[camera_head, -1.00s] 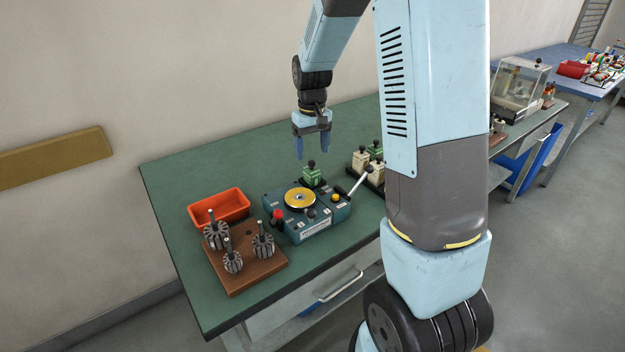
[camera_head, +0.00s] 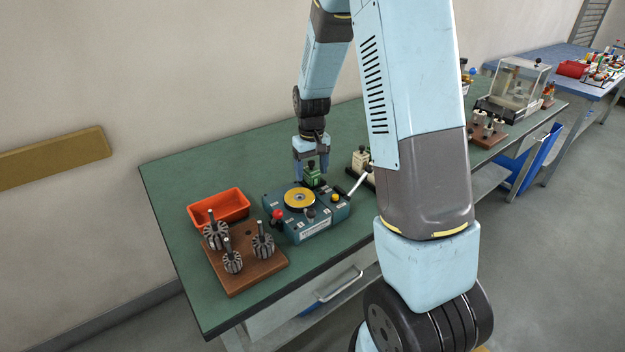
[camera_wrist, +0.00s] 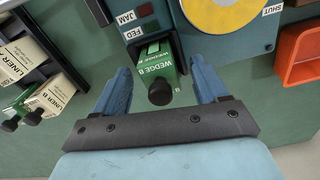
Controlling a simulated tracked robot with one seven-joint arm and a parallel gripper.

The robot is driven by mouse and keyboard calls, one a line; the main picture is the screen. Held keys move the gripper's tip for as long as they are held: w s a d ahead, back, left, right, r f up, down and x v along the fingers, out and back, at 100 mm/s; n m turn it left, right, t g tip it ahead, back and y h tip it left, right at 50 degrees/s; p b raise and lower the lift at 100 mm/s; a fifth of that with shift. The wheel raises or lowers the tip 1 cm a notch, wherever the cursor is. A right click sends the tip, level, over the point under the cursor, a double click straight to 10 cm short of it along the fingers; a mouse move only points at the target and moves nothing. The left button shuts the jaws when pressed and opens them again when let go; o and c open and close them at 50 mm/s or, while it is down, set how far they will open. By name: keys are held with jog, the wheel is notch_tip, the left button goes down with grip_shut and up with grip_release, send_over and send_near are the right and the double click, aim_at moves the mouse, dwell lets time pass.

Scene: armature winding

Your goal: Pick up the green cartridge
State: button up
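The green cartridge (camera_head: 312,178) stands at the back of the blue winding machine (camera_head: 318,228), upright, with a black knob on top. In the wrist view the cartridge (camera_wrist: 158,66) is labelled "WEDGE B" and sits in a dark slot beside the "JAM" and "FED" markings. My gripper (camera_head: 312,176) is lowered around it. In the wrist view my gripper (camera_wrist: 165,85) is open, one blue finger on each side of the cartridge, with gaps visible on both sides. The cartridge's lower part is hidden in its slot.
Other cartridges labelled "LINER" (camera_wrist: 50,97) stand in a dark rack nearby. A lever (camera_head: 358,182) rises at the machine's right end. An orange tray (camera_head: 220,206) and a wooden board (camera_head: 245,270) with several armatures lie left. The green tabletop behind is clear.

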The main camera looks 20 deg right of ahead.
jog(key=c, duration=1.2)
